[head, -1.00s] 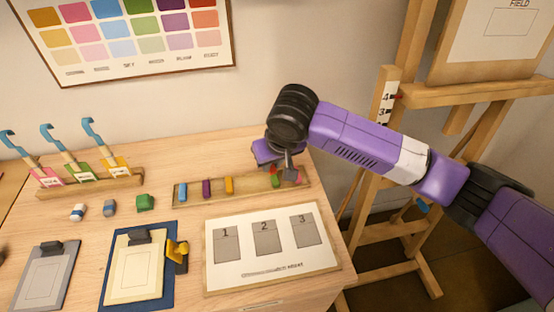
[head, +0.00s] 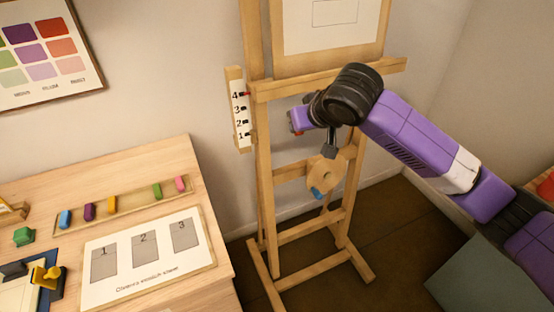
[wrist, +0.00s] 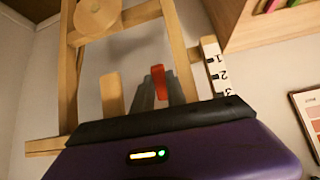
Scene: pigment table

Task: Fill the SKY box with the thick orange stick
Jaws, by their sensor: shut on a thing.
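My gripper (wrist: 158,95) is shut on a red-orange stick (wrist: 158,76), which sticks out between the grey fingers in the wrist view. In the head view my gripper (head: 298,119) is in front of the easel, just right of its numbered scale, and only a speck of red shows there. The easel (head: 262,170) carries a sheet (head: 300,30) with an outlined box (head: 336,12), cut off by the top edge. No SKY label can be read on it. The stick is apart from the sheet, below it.
A numbered scale (head: 239,108) is fixed on the easel's left side. The table (head: 150,160) at left holds a tray (head: 135,200) with blue, purple, yellow-orange, green and pink sticks, and a 1-2-3 board (head: 150,275). A grey-green box (head: 490,280) stands at lower right.

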